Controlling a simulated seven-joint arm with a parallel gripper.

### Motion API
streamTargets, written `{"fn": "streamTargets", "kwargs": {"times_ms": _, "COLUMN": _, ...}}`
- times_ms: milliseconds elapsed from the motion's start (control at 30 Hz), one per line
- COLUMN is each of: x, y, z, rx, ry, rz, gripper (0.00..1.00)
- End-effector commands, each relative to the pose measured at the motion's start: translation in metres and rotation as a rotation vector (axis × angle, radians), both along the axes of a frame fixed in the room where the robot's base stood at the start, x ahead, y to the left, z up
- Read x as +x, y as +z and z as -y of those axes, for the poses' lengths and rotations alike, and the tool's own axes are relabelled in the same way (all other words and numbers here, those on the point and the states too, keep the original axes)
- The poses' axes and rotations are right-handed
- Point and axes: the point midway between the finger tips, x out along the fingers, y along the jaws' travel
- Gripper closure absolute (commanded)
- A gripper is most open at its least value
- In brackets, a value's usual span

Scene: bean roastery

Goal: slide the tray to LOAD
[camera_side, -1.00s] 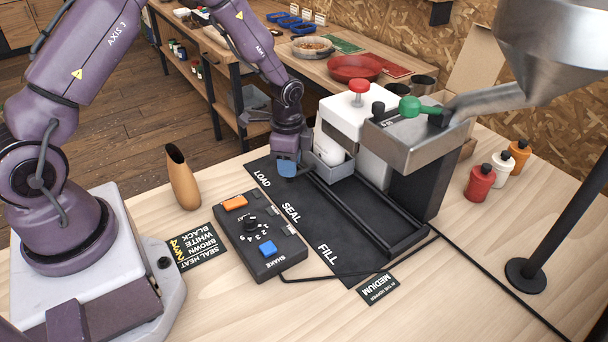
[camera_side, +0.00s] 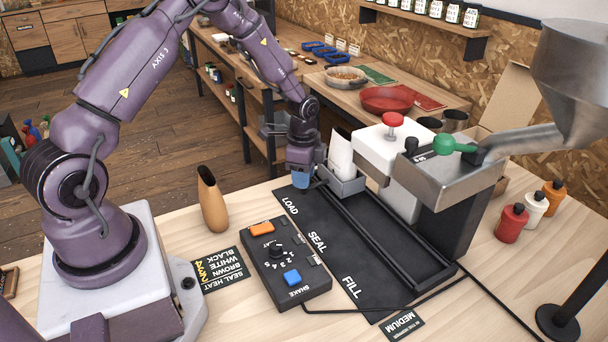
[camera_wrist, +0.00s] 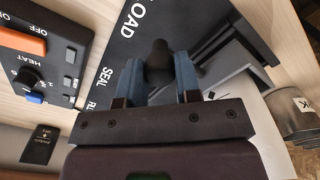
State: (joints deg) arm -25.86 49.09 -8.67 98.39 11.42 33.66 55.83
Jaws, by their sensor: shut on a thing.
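The small grey tray (camera_side: 347,187) sits at the LOAD end of the black rail track (camera_side: 395,240), with a white bag (camera_side: 341,153) standing in it, leaning slightly. My gripper (camera_side: 301,177) is low beside the tray's left side, by the LOAD lettering (camera_side: 290,206). In the wrist view, the blue fingers of my gripper (camera_wrist: 158,80) are shut on a dark rounded knob (camera_wrist: 157,58). The knob's link to the tray is hidden in the side view. SEAL and FILL are lettered farther along the black mat (camera_side: 325,250).
The white sealer with a red knob (camera_side: 393,119) and the metal hopper chute (camera_side: 510,143) stand right of the tray. A control box (camera_side: 285,265) and a wooden vase (camera_side: 212,200) are at left. Bottles (camera_side: 512,222) stand at right. A cable crosses the front.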

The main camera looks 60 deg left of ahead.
Motion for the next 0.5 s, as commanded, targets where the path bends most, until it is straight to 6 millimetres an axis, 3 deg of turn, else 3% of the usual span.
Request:
{"fn": "streamTargets", "kwargs": {"times_ms": 67, "x": -0.0002, "y": 0.0010, "z": -0.0084, "rx": 0.013, "ry": 0.009, "rz": 0.006, "gripper": 1.00}}
{"fn": "streamTargets", "kwargs": {"times_ms": 100, "x": -0.0001, "y": 0.0010, "z": -0.0086, "rx": 0.013, "ry": 0.009, "rz": 0.006, "gripper": 0.64}}
{"fn": "streamTargets", "kwargs": {"times_ms": 200, "x": -0.0001, "y": 0.0009, "z": -0.0079, "rx": 0.012, "ry": 0.008, "rz": 0.005, "gripper": 0.43}}
{"fn": "streamTargets", "kwargs": {"times_ms": 500, "x": 0.0002, "y": 0.0017, "z": -0.0048, "rx": 0.008, "ry": 0.006, "rz": 0.004, "gripper": 0.43}}
